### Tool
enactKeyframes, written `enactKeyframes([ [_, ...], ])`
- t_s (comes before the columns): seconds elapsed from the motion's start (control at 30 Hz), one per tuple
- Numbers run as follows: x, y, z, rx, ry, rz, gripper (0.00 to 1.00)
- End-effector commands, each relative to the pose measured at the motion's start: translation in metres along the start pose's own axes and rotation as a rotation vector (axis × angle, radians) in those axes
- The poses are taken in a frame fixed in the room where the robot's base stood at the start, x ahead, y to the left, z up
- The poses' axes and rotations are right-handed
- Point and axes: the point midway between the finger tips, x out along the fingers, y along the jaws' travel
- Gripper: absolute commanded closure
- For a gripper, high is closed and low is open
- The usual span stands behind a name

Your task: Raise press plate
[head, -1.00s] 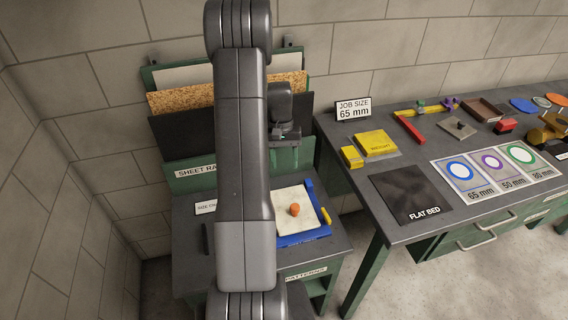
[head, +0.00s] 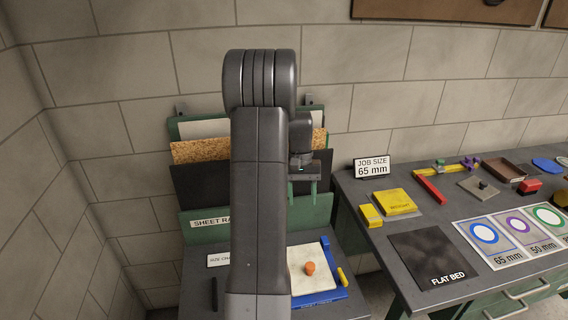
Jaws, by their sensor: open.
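A pale square plate (head: 303,270) with an orange knob (head: 310,268) lies in a blue frame (head: 328,256) on the lower bench. My arm hides the frame's left part. A smaller grey plate with a dark knob (head: 482,187) lies on the right bench; I cannot tell by name which is the press plate. My gripper (head: 302,198) is open and empty, pointing down in front of the sheet rack. It is above and apart from the pale plate.
A sheet rack (head: 200,230) holds upright sheets behind my arm. The right bench carries a black flat bed (head: 425,258), yellow blocks (head: 396,202), a job size sign reading 65 mm (head: 372,167) and ring cards (head: 487,235). A yellow piece (head: 342,276) lies beside the blue frame.

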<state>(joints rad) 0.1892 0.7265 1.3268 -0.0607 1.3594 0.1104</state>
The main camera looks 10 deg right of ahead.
Motion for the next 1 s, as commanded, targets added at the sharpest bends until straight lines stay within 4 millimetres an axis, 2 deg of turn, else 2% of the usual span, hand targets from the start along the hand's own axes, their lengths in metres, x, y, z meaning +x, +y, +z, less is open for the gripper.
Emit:
enactKeyframes([
  [0.17, 0.023, -0.001, -0.005, 0.000, -0.005, 0.000, 0.51],
  [0.4, 0.068, -0.004, -0.017, 0.001, -0.005, 0.001, 0.51],
  [0.57, 0.091, -0.005, -0.024, 0.002, -0.004, 0.000, 0.51],
  [0.8, 0.096, -0.002, -0.012, 0.002, -0.001, 0.000, 0.51],
  [1.0, 0.097, -0.001, -0.011, 0.002, 0.000, 0.000, 0.51],
])
